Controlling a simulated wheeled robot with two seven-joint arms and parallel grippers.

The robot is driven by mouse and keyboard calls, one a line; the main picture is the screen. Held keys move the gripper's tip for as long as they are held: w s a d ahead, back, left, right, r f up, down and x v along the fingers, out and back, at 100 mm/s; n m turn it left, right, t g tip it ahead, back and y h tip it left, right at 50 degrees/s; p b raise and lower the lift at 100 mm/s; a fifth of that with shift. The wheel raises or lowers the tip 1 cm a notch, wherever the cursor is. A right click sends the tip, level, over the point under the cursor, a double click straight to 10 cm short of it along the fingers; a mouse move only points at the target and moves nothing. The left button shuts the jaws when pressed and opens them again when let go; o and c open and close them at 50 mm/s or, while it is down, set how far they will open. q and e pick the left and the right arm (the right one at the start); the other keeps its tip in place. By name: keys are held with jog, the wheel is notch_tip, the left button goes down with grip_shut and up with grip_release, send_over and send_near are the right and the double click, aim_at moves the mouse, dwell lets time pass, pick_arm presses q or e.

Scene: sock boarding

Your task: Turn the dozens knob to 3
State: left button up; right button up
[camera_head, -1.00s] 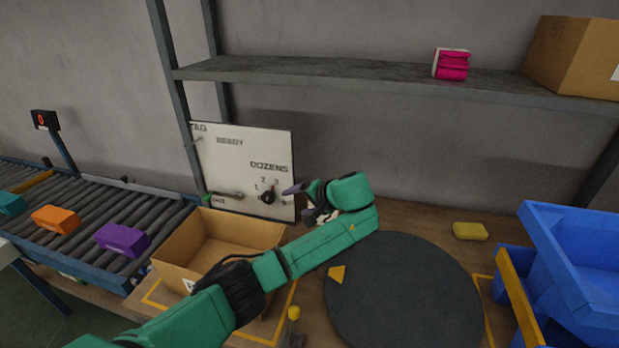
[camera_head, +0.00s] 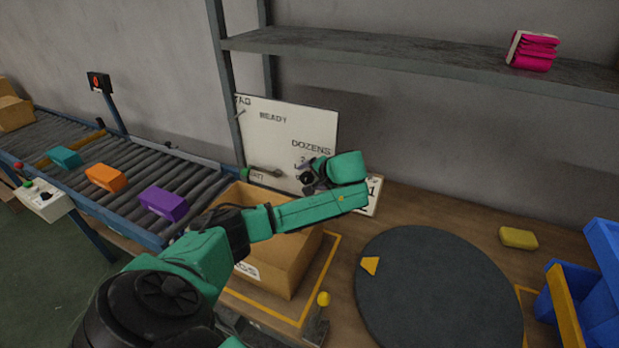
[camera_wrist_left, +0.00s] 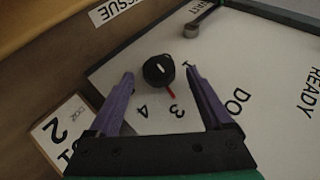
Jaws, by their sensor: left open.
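The dozens knob (camera_wrist_left: 157,70) is a black round knob on a white panel (camera_wrist_left: 240,60). A red mark runs from its edge toward the printed 3, slightly to the side away from the 4. In the left wrist view my left gripper (camera_wrist_left: 159,74) is open, with its purple fingers on either side of the knob; I cannot tell whether they touch it. The right finger covers part of the dial numbers. In the head view the panel (camera_head: 270,140) stands at the back, and my left gripper (camera_head: 308,180) is in front of its dial, partly hiding it. My right gripper is not in view.
An open cardboard box (camera_head: 285,265) stands below my left arm. A dark round turntable (camera_head: 440,295) lies to its right. A conveyor (camera_head: 130,200) carries teal, orange and purple blocks at left. A shelf (camera_head: 400,60) runs above. A numbered card (camera_head: 372,196) is beside the panel.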

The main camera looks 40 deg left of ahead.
pick_arm(q)
jog(key=shift+x, duration=0.95)
jog(key=shift+d, duration=0.15)
jog(key=c, duration=1.3)
jog(key=shift+f+y, duration=0.1)
jog(key=shift+y, duration=0.2)
grip_shut()
jog(key=shift+w+d+y, duration=0.1)
jog(key=shift+y, duration=0.3)
jog(key=o, duration=1.3)
grip_release()
